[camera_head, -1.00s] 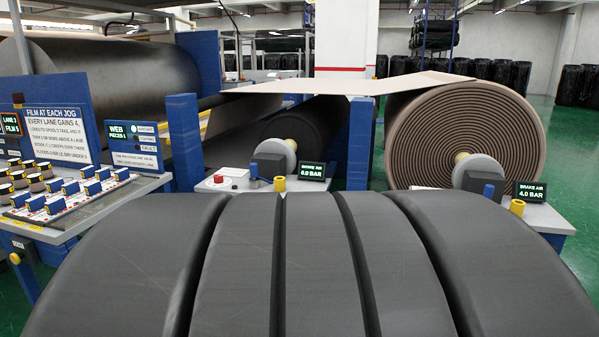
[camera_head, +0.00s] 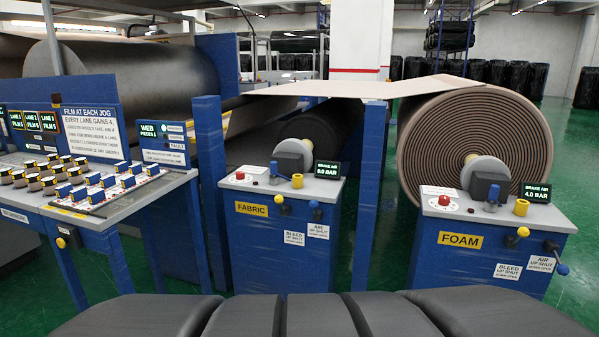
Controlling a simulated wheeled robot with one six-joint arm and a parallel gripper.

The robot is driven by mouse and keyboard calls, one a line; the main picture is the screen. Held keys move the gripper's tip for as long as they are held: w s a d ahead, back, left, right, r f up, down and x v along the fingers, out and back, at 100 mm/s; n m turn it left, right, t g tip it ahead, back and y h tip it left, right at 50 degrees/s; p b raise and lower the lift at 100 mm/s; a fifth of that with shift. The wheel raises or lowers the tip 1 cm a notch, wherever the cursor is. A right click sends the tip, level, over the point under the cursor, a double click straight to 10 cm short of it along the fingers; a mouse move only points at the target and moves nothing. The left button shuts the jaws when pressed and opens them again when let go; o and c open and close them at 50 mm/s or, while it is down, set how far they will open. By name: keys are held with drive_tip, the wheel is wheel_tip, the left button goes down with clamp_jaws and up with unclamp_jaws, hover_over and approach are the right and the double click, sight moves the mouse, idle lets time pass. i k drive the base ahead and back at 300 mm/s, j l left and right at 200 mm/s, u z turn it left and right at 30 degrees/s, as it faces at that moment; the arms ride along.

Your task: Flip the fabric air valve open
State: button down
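The fabric brake stand (camera_head: 262,250) is a blue cabinet with a yellow FABRIC label, left of the middle. On its front, toward the right, is the fabric air valve (camera_head: 316,209), with a small blue handle that appears to point up. The label under it (camera_head: 317,231) reads AIR, UP SHUT, DOWN OPEN. Left of it is the bleed valve (camera_head: 282,203) with a yellow knob, above a BLEED label. The fabric brake air display (camera_head: 327,170) stands on top; its first digit is hard to read. My gripper is not in view.
The foam stand (camera_head: 480,250) is at right; its air valve (camera_head: 556,255) has a blue handle angled down, and its display (camera_head: 537,192) reads 4.0 BAR. A control desk (camera_head: 80,190) is at left. A dark grooved shape (camera_head: 310,318) spans the bottom; green floor lies behind it.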

sight(313, 204)
drive_tip(key=k, duration=0.1)
drive_tip(key=i+l, duration=0.15)
drive_tip(key=i, duration=0.25)
drive_tip(key=i+l, duration=0.1)
drive_tip(key=i, duration=0.25)
drive_tip(key=i+l, duration=0.15)
drive_tip(key=i, duration=0.25)
